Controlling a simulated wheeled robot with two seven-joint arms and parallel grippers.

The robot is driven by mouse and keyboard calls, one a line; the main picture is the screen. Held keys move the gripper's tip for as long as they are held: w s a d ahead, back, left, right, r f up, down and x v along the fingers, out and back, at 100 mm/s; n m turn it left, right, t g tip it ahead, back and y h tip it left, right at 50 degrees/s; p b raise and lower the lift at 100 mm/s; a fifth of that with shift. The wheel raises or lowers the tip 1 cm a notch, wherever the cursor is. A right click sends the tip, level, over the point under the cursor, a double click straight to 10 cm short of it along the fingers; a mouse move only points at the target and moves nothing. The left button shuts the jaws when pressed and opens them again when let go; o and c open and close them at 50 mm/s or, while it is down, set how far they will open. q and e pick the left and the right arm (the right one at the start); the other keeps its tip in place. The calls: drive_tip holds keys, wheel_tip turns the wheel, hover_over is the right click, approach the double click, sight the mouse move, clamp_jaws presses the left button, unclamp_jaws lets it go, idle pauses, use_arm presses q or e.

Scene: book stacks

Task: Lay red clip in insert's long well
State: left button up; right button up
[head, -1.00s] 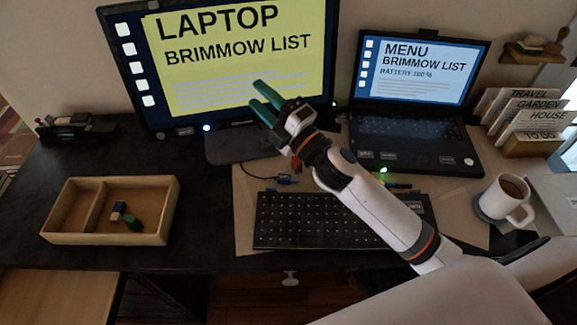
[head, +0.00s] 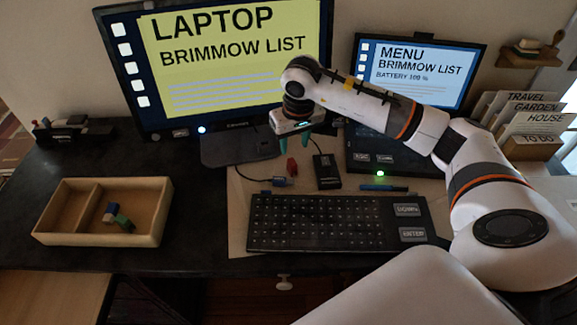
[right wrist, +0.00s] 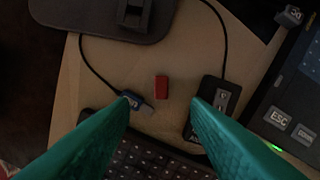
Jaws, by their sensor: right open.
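The red clip (head: 292,167) stands on the light desk mat behind the keyboard. In the right wrist view the red clip (right wrist: 161,88) lies between the two spread green fingers, farther off and untouched. My right gripper (head: 293,147) is open and empty, pointing down just above and behind the clip. The wooden insert (head: 152,207) sits on the dark desk at the left, split by a divider into a narrow left well and a longer right well. A blue block and a green block (head: 122,222) lie in the longer well. My left gripper is not in view.
A black box with a cable (head: 326,171) stands right of the clip, and a blue cable plug (head: 280,182) lies just left of it. The keyboard (head: 325,222) is in front. The monitor base (head: 240,146) and laptop (head: 395,160) stand behind.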

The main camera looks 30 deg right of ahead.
sight(293, 162)
drive_tip(key=f, duration=0.4)
drive_tip(key=shift+w+f, duration=0.35)
drive_tip(key=shift+f, duration=0.05)
drive_tip(key=shift+w+d+f+p, duration=0.15)
drive_tip(key=shift+f+p, duration=0.1)
drive_tip(key=shift+f, duration=0.65)
drive_tip(key=shift+w+f+p, duration=0.15)
drive_tip(key=shift+f+p, duration=0.15)
drive_tip(key=shift+f, duration=0.55)
drive_tip(key=shift+w+d+f+p, duration=0.15)
drive_tip(key=shift+f+p, duration=0.1)
drive_tip(key=shift+f, duration=0.65)
clamp_jaws()
